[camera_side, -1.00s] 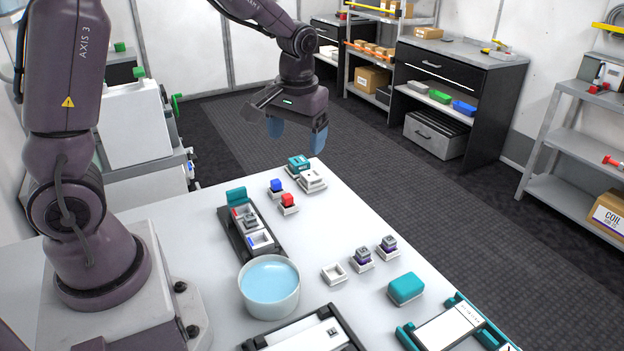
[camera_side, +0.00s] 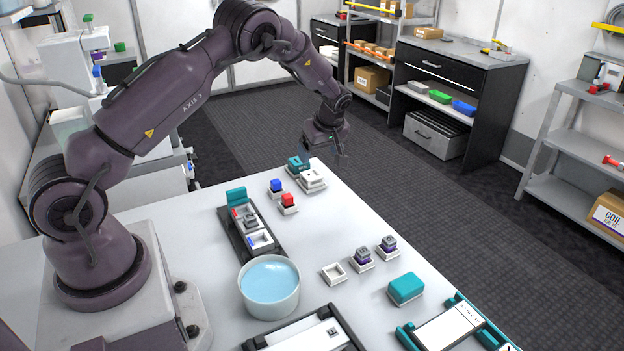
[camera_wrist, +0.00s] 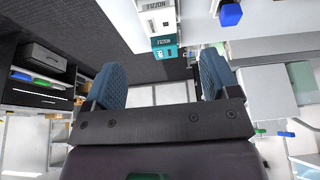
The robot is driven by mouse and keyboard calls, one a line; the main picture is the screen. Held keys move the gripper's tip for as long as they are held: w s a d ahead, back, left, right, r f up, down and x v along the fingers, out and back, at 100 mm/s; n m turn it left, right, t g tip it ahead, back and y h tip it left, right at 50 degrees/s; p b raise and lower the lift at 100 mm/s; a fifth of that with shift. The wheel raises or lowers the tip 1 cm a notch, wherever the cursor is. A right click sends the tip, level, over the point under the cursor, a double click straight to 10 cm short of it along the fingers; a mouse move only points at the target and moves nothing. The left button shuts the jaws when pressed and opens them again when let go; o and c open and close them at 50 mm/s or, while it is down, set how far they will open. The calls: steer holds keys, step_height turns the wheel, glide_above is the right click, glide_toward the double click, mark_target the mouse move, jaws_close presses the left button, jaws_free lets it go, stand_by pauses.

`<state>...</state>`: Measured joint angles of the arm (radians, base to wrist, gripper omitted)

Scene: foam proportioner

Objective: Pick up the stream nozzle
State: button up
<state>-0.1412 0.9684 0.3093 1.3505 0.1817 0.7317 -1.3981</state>
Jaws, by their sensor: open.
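My gripper (camera_side: 324,153) is open and empty above the far end of the white table, close to a teal block (camera_side: 298,163) and a white block (camera_side: 312,178). In the wrist view my gripper (camera_wrist: 161,80) shows two blue fingers spread apart with nothing between them. Beyond the fingertips, that view shows the teal block (camera_wrist: 165,41) and the white block (camera_wrist: 155,18), which has "NOZZLE" lettering on it. The lettering is too small to tell which piece is the stream nozzle. I cannot tell exact heights or contact.
A blue-topped piece (camera_side: 276,187) and a red-topped piece (camera_side: 288,202) stand nearby. A black tray (camera_side: 235,238), a bowl of blue liquid (camera_side: 269,287), grey-and-purple pieces (camera_side: 362,256) and a teal box (camera_side: 405,289) are nearer. The table's middle is mostly clear.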

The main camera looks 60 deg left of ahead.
mark_target(312, 174)
steer(key=x, duration=1)
steer(key=shift+w+a, duration=0.1)
steer(key=c, duration=1)
